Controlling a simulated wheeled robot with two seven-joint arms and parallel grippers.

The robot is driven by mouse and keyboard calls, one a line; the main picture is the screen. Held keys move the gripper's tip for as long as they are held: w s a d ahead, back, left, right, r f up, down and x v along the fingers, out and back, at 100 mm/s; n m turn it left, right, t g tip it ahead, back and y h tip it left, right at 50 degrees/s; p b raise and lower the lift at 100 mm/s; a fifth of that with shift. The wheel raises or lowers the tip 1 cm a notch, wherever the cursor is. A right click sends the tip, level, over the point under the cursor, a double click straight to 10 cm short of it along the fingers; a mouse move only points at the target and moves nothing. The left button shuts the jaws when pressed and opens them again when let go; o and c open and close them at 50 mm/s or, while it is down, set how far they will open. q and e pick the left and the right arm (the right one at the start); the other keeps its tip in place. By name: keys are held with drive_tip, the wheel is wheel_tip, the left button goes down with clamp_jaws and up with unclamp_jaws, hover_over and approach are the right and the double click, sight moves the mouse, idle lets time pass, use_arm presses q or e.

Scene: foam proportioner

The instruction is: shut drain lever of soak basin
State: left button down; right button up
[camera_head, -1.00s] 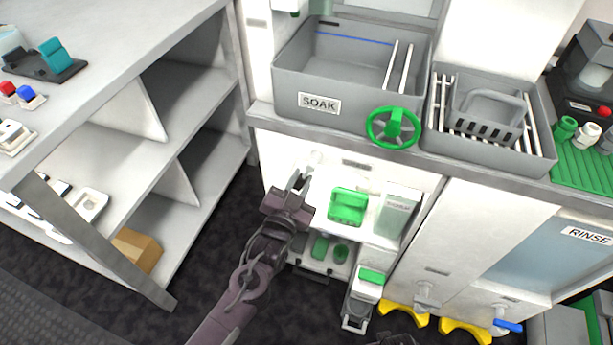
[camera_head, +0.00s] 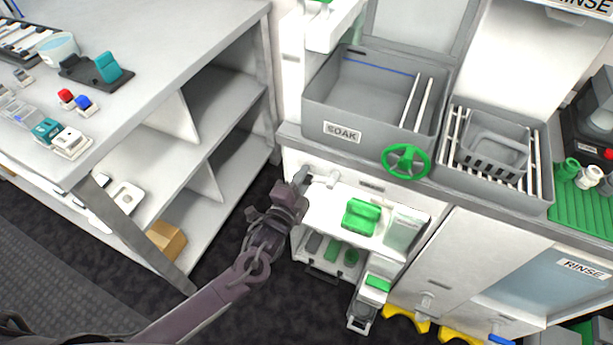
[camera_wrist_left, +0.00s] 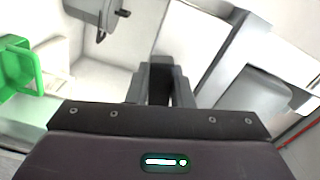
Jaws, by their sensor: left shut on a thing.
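The soak basin (camera_head: 375,95) is the grey tub marked SOAK at the upper middle of the head view. Below its left part, a pale drain fitting (camera_head: 331,178) sticks out from the white cabinet front. My left gripper (camera_head: 301,178) is just left of this fitting, below the counter edge, and is shut on the drain lever, which its fingers mostly hide. In the left wrist view the gripper's dark fingers (camera_wrist_left: 160,80) show close together. A grey round fitting (camera_wrist_left: 92,18) with a thin dark rod shows above and left of them. My right gripper is not in view.
A green handwheel (camera_head: 406,161) is on the basin's front. A green-handled container (camera_head: 361,216) stands on the pale ledge right of my gripper. A shelf unit (camera_head: 215,100) stands close on the left. Dark floor lies between shelf and cabinet.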

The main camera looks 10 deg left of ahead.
use_arm(q)
drive_tip(key=shift+a+r+m+p, duration=0.1)
drive_tip(key=shift+r+m+p, duration=0.9)
drive_tip(key=shift+m, duration=0.5)
drive_tip(key=c, duration=1.3)
unclamp_jaws()
drive_tip(key=v, duration=0.7)
drive_tip(key=shift+s+a+r, duration=0.1)
drive_tip(key=shift+s, duration=0.25)
